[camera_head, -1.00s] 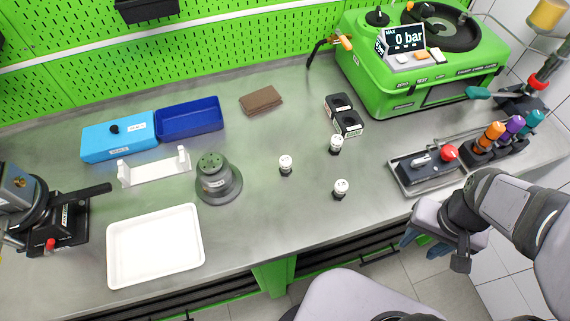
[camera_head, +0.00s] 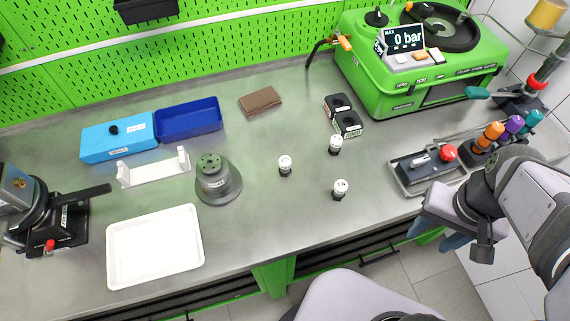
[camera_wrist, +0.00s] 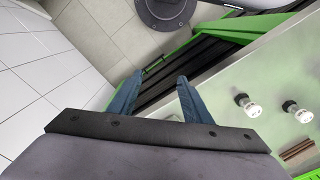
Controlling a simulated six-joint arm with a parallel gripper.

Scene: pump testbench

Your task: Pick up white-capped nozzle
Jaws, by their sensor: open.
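Three small white-capped nozzles with black lower parts stand upright and apart on the bench: one in the middle (camera_head: 285,166), one behind it to the right (camera_head: 335,145), one nearest the front edge (camera_head: 340,189). Two white-capped nozzles also show in the wrist view, one nearer (camera_wrist: 249,107) and one farther right (camera_wrist: 297,111). My gripper (camera_head: 436,236) is off the front edge of the bench, right of the nozzles. In the wrist view its blue fingers (camera_wrist: 158,92) are spread with nothing between them.
A tray with a red-knobbed device (camera_head: 425,170) lies on the bench near my gripper. A black two-hole block (camera_head: 343,115) stands behind the nozzles. A grey round stand (camera_head: 217,180) and white tray (camera_head: 155,246) are left.

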